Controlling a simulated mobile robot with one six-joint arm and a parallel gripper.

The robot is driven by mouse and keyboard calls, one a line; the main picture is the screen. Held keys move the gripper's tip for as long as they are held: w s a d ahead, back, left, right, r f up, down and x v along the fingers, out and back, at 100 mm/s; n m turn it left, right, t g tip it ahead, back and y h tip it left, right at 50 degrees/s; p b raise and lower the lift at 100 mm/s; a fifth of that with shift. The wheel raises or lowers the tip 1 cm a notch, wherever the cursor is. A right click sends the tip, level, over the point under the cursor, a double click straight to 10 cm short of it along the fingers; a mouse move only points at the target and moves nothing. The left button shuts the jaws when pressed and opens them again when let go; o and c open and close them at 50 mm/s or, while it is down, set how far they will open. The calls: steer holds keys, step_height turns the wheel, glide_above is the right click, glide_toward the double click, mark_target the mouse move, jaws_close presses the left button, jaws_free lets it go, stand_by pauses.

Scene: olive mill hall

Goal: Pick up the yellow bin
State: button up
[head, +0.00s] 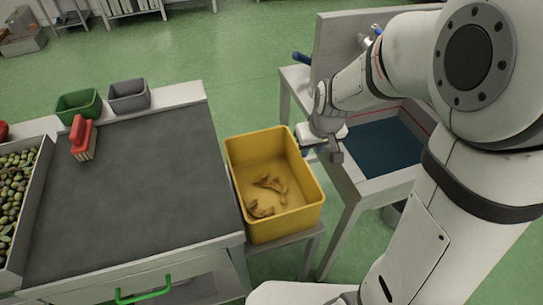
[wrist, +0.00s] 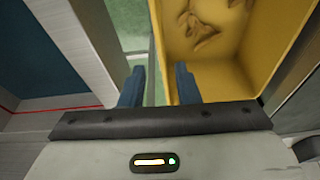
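The yellow bin (head: 245,165) stands upright on a low grey stand between the workbench and the table on the right. A few brown, leaf-like scraps (head: 268,184) lie inside on its floor. My gripper (head: 312,152) is at the bin's right rim in the head view. In the wrist view the bin (wrist: 238,60) fills the upper right. The two blue fingers of my gripper (wrist: 158,75) are apart there, one on the bin's inner side and one outside, with the wall's edge between them. Whether either finger touches the wall is unclear.
The dark-topped workbench (head: 140,190) on the left carries a red brush (head: 82,138), a green tub (head: 78,105), a grey tub (head: 128,96) and an olive tray (head: 40,190). A white table (head: 350,190) with a blue-bottomed tray stands close right. Green floor is open behind.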

steer(key=w+b+x, duration=0.1)
steer(key=b+x, duration=0.1)
steer(key=x, duration=1)
steer(key=shift+w+a+n, duration=0.3)
steer(key=shift+w+a, duration=0.05)
steer(key=shift+a, duration=0.1)
steer(key=shift+r, duration=0.1)
steer(key=shift+c, duration=0.2)
jaws_close()
stand_by(0.4)
